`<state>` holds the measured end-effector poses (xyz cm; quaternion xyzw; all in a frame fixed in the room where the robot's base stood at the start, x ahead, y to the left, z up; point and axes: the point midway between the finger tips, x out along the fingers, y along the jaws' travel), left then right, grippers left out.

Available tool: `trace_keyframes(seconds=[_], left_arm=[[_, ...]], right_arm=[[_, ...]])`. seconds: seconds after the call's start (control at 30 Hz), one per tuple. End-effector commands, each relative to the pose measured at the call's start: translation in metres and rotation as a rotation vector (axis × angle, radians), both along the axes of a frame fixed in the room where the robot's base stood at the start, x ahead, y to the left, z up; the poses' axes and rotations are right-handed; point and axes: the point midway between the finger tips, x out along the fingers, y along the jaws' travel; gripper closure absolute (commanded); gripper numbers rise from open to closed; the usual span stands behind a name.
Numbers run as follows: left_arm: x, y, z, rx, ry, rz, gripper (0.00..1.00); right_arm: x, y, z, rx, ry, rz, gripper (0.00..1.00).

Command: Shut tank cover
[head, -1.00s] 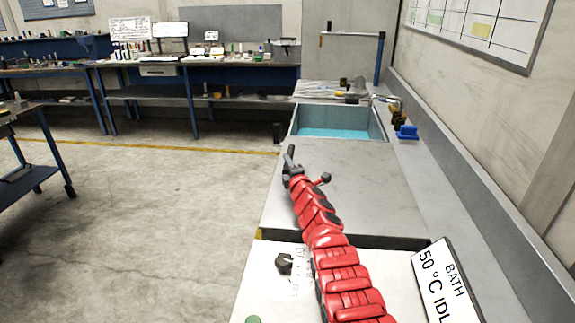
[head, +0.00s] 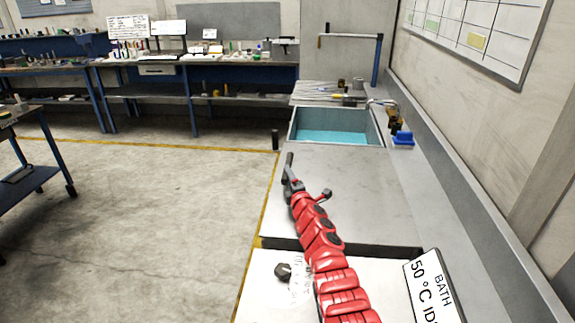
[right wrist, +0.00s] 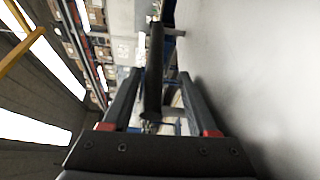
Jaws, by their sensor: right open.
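The tank (head: 292,126) is at the back of the bench, open at the top with blue-green liquid showing. A flat grey metal plate (head: 350,190), seemingly the cover, lies on the near side of the tank. A short dark upright post (head: 275,140), perhaps its handle, stands by the plate's far left corner; I cannot tell how it is fixed. My right gripper (head: 289,160) is open over the plate's left edge, near that post. In the right wrist view, a dark bar (right wrist: 155,75) shows between the open fingers (right wrist: 158,105); contact is unclear. My left gripper is out of view.
A white panel with a dark knob (head: 283,271) and a bath sign (head: 435,290) is at the near end. A blue item (head: 403,138) and a tap stand right of the tank. A wall runs along the right. Open floor (head: 140,220) lies to the left.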

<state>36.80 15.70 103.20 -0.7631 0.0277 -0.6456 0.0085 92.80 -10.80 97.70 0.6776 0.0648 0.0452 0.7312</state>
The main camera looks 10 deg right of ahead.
Motion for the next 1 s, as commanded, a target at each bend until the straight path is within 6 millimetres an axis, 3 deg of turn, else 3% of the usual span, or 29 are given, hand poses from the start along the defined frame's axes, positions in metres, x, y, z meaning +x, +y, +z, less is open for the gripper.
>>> trace_keyframes(seconds=[0.03,0.43,0.8,1.0], left_arm=[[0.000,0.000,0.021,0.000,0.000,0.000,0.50],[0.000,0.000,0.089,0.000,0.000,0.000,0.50],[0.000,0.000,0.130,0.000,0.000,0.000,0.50],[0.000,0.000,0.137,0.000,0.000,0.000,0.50]], right_arm=[[-0.006,-0.001,0.011,-0.002,0.000,0.001,0.41],[-0.062,-0.010,0.008,-0.002,0.004,0.001,0.41],[-0.121,-0.019,0.007,-0.001,0.002,0.001,0.41],[-0.140,-0.023,0.004,-0.002,0.002,-0.002,0.41]])
